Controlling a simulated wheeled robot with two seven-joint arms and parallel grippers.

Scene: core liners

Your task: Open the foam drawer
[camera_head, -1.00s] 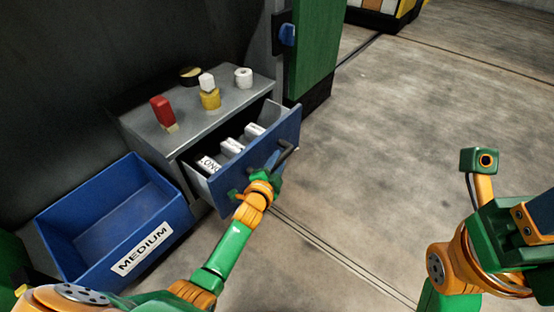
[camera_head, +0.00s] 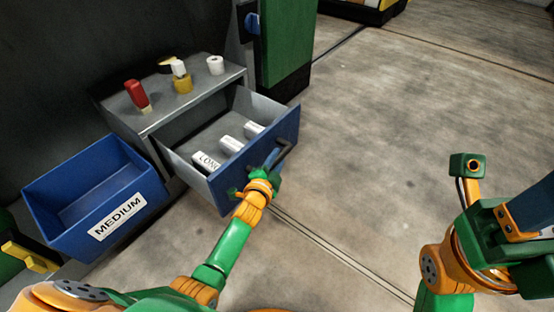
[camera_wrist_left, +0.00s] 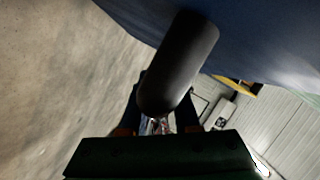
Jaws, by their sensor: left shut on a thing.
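The foam drawer (camera_head: 228,190) has a blue front and grey sides and stands well open from a grey cabinet (camera_head: 150,122). White labelled blocks, one reading LONG (camera_head: 205,161), lie inside near the front. My left gripper (camera_head: 268,172) is shut on the dark bar handle (camera_head: 285,152) of the drawer. In the left wrist view the black handle (camera_wrist_left: 182,62) lies between the fingers, with the blue drawer front (camera_wrist_left: 255,30) behind it. My right arm shows at the right, over the floor; its fingers cannot be made out.
A blue bin (camera_head: 60,215) labelled MEDIUM stands left of the drawer. On the cabinet top are a red item (camera_head: 136,94), a yellow item (camera_head: 182,84), a white roll (camera_head: 215,65) and a black and yellow roll (camera_head: 166,65). The floor to the right is clear.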

